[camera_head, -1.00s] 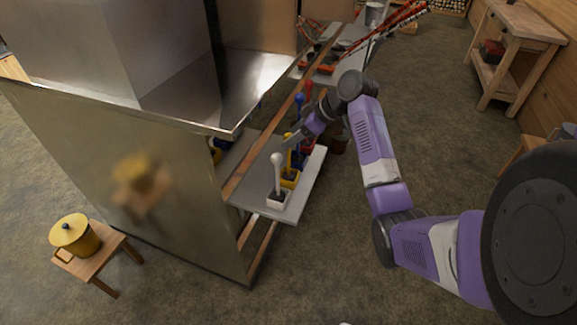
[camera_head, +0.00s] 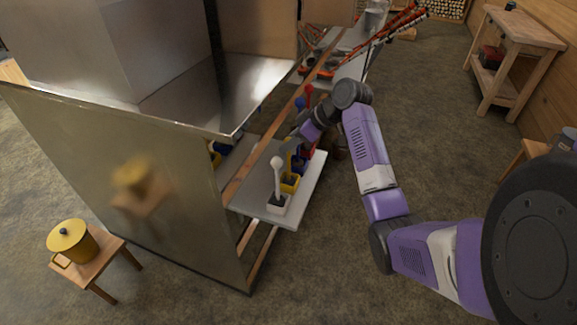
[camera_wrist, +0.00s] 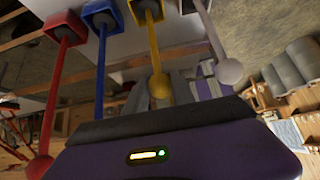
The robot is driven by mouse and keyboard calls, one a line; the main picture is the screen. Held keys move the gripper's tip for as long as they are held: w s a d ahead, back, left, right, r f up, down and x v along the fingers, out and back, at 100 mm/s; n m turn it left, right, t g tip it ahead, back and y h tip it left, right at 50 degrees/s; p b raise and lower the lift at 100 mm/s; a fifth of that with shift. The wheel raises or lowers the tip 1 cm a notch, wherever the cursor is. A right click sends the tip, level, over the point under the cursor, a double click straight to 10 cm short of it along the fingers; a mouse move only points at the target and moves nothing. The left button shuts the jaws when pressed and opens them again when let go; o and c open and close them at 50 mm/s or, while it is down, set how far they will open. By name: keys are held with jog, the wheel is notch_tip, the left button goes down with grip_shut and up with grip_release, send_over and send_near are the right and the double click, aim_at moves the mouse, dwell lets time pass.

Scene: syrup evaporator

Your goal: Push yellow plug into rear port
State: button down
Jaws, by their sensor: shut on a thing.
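The yellow plug is a yellow block with a rod and ball knob. In the wrist view its ball (camera_wrist: 159,87) is at my gripper's grey fingers (camera_wrist: 167,88), and the rod runs up to the yellow block (camera_wrist: 147,12). My gripper is shut on the plug; the exact finger contact is unclear. In the head view the yellow block (camera_head: 289,183) is on the grey shelf, between the white block (camera_head: 278,204) and the blue block (camera_head: 299,163). My gripper (camera_head: 291,135) is above it, hiding the yellow knob. I cannot make out the rear port clearly.
Red (camera_wrist: 58,24), blue (camera_wrist: 100,14) and white (camera_wrist: 198,6) levers flank the yellow one closely. The metal evaporator (camera_head: 130,185) stands left of the shelf (camera_head: 262,195). A yellow pot (camera_head: 74,242) is on a stool.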

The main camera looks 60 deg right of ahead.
jog(key=shift+r+p, duration=2.85)
jog(key=shift+r, duration=0.65)
